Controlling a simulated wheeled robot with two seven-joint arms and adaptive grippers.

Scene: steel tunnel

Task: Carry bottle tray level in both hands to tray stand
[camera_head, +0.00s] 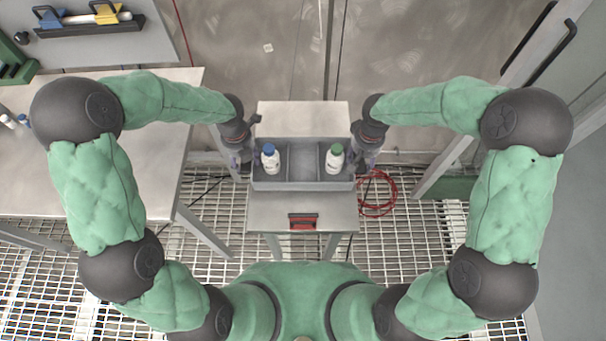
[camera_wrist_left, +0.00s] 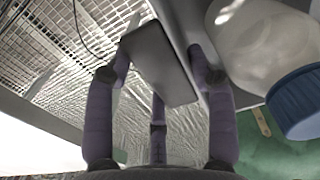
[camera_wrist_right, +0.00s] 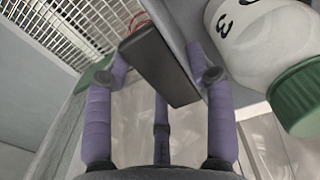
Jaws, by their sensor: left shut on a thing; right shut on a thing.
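The grey bottle tray (camera_head: 303,186) is level in the head view, over a small steel stand (camera_head: 300,212). I cannot tell whether it touches the stand. A white bottle with a blue cap (camera_head: 270,160) stands upright in its left part. A white bottle with a green cap (camera_head: 334,160) stands upright in its right part. My left gripper (camera_head: 246,162) is shut on the tray's left handle, a dark bar in the left wrist view (camera_wrist_left: 162,65). My right gripper (camera_head: 362,162) is shut on the right handle, seen in the right wrist view (camera_wrist_right: 160,65).
A steel workbench (camera_head: 150,165) stands at the left with small bottles at its far left. A red cable coil (camera_head: 377,193) lies on the grating floor right of the stand. A red label or latch (camera_head: 302,220) is on the stand's front.

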